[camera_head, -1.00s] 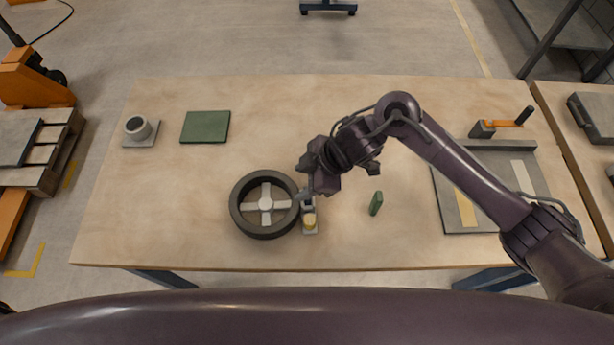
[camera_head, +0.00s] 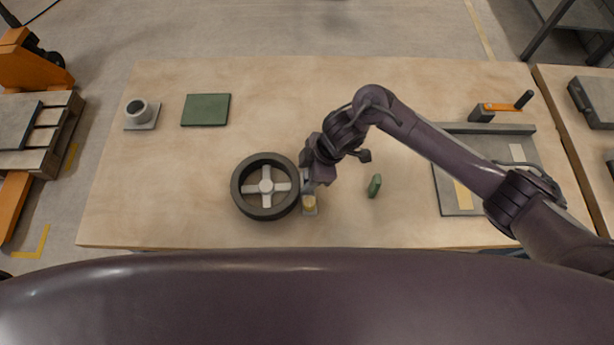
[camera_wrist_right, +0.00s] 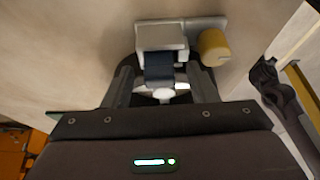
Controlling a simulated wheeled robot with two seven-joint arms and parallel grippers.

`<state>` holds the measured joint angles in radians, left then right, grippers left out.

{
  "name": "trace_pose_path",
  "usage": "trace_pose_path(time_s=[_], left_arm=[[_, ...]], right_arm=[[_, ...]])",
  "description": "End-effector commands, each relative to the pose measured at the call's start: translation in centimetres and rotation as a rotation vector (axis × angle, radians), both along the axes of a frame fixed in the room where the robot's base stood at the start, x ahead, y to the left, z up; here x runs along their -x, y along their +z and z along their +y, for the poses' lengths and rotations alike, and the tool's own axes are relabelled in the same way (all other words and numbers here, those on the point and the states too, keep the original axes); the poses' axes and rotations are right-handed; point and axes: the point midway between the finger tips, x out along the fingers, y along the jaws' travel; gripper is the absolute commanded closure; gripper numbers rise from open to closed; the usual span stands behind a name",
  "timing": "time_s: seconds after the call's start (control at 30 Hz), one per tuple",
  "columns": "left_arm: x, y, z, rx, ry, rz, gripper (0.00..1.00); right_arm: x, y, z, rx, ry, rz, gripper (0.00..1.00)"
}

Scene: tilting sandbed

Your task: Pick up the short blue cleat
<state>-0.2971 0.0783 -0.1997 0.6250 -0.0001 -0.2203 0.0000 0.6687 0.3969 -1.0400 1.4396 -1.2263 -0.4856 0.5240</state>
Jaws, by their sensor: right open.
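A dark blue piece, seemingly the short blue cleat (camera_wrist_right: 159,70), shows in the right wrist view against a pale grey block (camera_wrist_right: 162,37). My right gripper (camera_wrist_right: 162,84) is open, with one finger on each side of the blue piece; I cannot tell whether they touch it. In the head view my right gripper (camera_head: 306,174) is just right of the black wheel-like ring and largely hides the cleat. My left gripper is not in view.
A black ring with a pale cross (camera_head: 265,213) stands beside the gripper. A yellow cylinder (camera_head: 309,203) sits by the grey block. A small green piece (camera_head: 374,186), a green plate (camera_head: 205,110), a grey cup (camera_head: 139,111) and a framed grey board (camera_head: 455,202) are spread on the table.

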Motion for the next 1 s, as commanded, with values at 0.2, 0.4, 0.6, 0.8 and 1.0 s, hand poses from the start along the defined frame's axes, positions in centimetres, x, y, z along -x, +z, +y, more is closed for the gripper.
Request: trace_pose_path(time_s=[0.2, 0.4, 0.6, 0.8, 1.0], left_arm=[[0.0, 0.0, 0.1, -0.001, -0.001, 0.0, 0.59], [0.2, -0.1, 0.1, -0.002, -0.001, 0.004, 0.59], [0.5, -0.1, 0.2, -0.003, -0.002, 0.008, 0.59], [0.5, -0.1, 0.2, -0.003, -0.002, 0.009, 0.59], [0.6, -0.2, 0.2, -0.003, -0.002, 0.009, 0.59]], right_arm=[[0.0, 0.0, 0.0, 0.0, -0.001, 0.0, 0.58], [0.0, 0.0, 0.0, 0.0, -0.001, 0.0, 0.84], [0.0, 0.0, 0.0, 0.0, -0.001, -0.001, 0.95], [-0.1, 0.3, 0.0, -0.001, -0.001, 0.0, 0.96], [-0.1, 2.2, 0.0, -0.002, 0.0, -0.003, 0.96]])
